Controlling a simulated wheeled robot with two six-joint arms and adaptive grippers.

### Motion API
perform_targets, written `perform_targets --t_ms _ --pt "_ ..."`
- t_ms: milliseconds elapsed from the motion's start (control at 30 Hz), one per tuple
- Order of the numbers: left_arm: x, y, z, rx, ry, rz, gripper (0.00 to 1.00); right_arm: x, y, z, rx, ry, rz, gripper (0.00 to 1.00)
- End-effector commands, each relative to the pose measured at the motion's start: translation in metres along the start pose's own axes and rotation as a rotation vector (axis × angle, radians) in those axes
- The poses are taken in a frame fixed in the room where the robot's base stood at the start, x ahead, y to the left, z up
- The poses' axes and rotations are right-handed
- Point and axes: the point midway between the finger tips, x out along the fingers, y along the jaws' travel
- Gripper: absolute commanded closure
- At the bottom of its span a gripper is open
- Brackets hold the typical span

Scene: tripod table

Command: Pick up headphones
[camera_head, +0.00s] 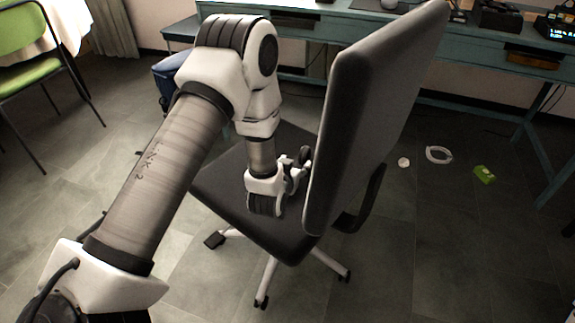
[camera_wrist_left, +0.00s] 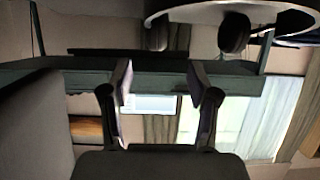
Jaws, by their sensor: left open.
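I cannot make out the headphones for certain. A white, ring-like item (camera_head: 439,155) lies on the floor right of the chair in the head view; it is too small to tell whether it is the headphones. My left gripper (camera_head: 301,168) is low over the seat of the black office chair (camera_head: 245,205), close to the backrest (camera_head: 375,100), which partly hides it. In the left wrist view my left gripper (camera_wrist_left: 160,95) shows two spread fingers with nothing between them. My right gripper is in neither view.
A small white item (camera_head: 404,162) and a green box (camera_head: 484,175) lie on the floor. A teal desk (camera_head: 440,50) runs along the back, also showing in the wrist view (camera_wrist_left: 240,85). A green chair (camera_head: 28,58) stands far left. Floor at right front is clear.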

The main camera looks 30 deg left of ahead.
Motion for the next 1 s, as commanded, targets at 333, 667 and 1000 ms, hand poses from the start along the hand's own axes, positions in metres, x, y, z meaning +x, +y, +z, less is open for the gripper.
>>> perform_targets --t_ms 333,667,1000 --pt "0.056 0.005 -0.002 -0.001 -0.002 0.0 0.4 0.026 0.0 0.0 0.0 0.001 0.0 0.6" --pt "0.064 0.005 -0.005 0.001 -0.006 0.001 0.5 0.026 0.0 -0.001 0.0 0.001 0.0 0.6" --pt "0.064 0.005 -0.005 0.001 -0.006 0.001 1.0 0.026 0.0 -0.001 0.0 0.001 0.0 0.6"
